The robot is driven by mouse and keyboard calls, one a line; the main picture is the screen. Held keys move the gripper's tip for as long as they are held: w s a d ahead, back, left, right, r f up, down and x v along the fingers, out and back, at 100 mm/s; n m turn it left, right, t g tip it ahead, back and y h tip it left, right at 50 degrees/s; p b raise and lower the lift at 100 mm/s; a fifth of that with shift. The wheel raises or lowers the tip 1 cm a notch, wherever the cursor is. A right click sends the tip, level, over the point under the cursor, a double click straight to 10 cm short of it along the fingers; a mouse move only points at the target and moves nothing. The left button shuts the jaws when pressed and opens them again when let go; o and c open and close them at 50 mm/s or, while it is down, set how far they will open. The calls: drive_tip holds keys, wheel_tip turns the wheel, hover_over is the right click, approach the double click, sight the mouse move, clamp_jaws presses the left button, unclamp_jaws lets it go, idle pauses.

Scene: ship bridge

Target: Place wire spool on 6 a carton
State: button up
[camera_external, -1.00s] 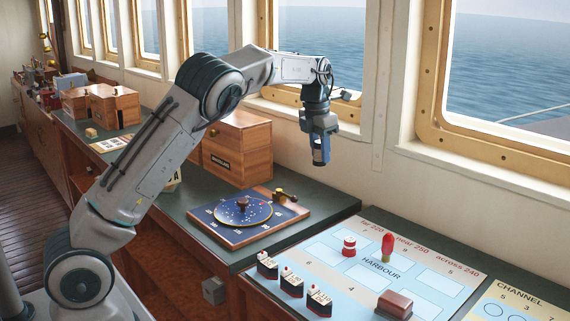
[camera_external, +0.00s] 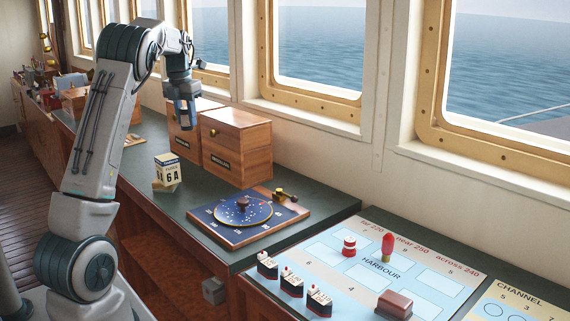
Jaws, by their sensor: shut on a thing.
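Two wooden drawer boxes (camera_external: 236,150) stand behind the carton by the windows. A blue round dial on a wooden board (camera_external: 243,211) lies to the right. The HARBOUR chart (camera_external: 385,262) with small models is further right.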

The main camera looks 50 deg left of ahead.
drive_tip(key=s+a+f+p, duration=0.1)
drive_tip(key=a+f, duration=0.1)
drive_tip(key=a, duration=0.1)
drive_tip(key=a+f, duration=0.2)
drive_tip(key=a, duration=0.2)
drive_tip(key=s+a+f+p, duration=0.1)
drive_tip(key=a+f, duration=0.1)
drive_tip(key=a, duration=0.1)
drive_tip(key=shift+s+a+f+p, duration=0.2)
drive_tip(key=shift+s+p, duration=0.15)
drive_tip(key=shift+f+p, duration=0.45)
drive_tip(key=shift+f, duration=1.6)
drive_tip(key=shift+f, duration=0.1)
drive_tip(key=o, duration=1)
drive_tip(key=r, duration=0.4)
drive_tip(key=s+r+b, duration=0.1)
drive_tip(key=r, duration=0.7)
drive_tip(key=shift+s+d, duration=0.2)
drive_tip(key=shift+d, duration=0.05)
